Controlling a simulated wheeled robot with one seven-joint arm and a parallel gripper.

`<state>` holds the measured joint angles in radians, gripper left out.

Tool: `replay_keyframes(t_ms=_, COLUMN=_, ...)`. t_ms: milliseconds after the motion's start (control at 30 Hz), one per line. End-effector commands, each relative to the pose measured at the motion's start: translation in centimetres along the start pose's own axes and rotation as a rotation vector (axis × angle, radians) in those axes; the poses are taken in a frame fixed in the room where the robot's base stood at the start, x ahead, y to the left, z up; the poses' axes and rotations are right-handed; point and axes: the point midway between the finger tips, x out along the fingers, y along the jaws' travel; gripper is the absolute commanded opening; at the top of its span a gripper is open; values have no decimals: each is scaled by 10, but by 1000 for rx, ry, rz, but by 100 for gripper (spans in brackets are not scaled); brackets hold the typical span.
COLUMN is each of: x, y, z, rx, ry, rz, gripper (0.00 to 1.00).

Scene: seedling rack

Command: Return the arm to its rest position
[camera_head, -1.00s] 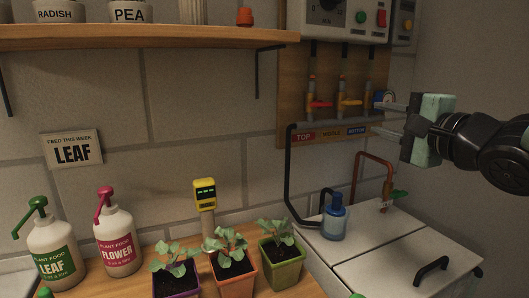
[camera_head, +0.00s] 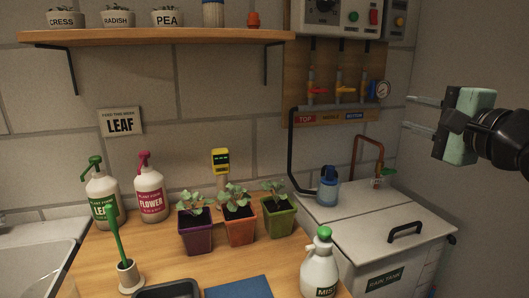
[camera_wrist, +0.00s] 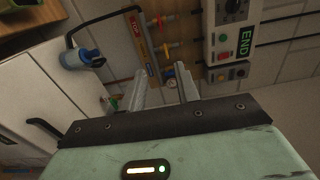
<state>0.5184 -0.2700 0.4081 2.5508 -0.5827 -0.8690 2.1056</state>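My gripper (camera_head: 407,112) is at the right of the head view, in front of the bare wall right of the valve panel. Its two thin metal fingers point left, apart from each other, with nothing between them. In the wrist view the same two fingers (camera_wrist: 162,92) stand apart and empty, aimed toward the valve board, and touch nothing that I can see. The pale green wrist housing (camera_head: 471,127) is beside the dark arm link at the right edge.
The bench holds potted seedlings (camera_head: 240,229), plant-food bottles (camera_head: 151,195) and a mist sprayer (camera_head: 319,272). The shelf (camera_head: 160,38) is left.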

Motion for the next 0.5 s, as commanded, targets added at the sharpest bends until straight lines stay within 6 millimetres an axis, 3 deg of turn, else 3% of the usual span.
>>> replay_keyframes(t_ms=500, x=8, y=38, z=21, rx=-248, ry=11, rz=206, gripper=32)
